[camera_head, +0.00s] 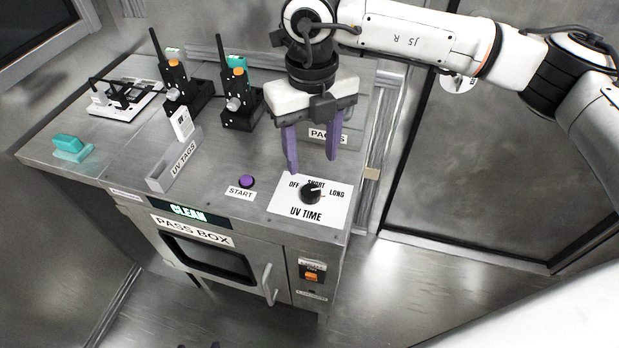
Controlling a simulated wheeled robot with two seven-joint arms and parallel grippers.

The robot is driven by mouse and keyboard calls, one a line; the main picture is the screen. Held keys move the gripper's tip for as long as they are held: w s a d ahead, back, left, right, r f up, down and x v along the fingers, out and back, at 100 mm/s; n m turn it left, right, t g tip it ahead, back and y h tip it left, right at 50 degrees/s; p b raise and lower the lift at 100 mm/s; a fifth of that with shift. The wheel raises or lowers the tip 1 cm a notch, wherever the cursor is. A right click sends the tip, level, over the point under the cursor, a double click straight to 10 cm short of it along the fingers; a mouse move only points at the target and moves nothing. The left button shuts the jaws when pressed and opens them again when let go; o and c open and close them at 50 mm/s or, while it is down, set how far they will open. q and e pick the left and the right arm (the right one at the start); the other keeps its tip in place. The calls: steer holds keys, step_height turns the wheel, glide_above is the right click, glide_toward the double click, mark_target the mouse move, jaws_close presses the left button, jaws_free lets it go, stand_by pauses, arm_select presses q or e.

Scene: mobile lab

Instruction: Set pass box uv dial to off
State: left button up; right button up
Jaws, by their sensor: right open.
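The UV dial (310,192) is a round black knob on a white plate (330,217) labelled UV TIME, with OFF, SHORT and LONG marked around it. It sits at the front right of the pass box top. The knob's exact setting is too small to tell. My right gripper (311,166) hangs just behind and above the knob, its two purple fingers apart and empty. It does not appear to touch the knob. The pass box (193,233) has a lit CLEAN display (188,212).
A purple START button (246,181) is left of the dial plate. A UV TAGS tray (160,184), two radios (177,79) (237,90) in black holders and a teal item (70,146) stand on the grey top.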

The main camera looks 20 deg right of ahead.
mark_target(311, 190)
step_height(311, 190, down, 9)
steer(key=shift+s+a+f+p, duration=0.1)
steer(key=shift+p, duration=0.35)
steer(key=c, duration=1.1)
steer(key=shift+o, duration=0.2)
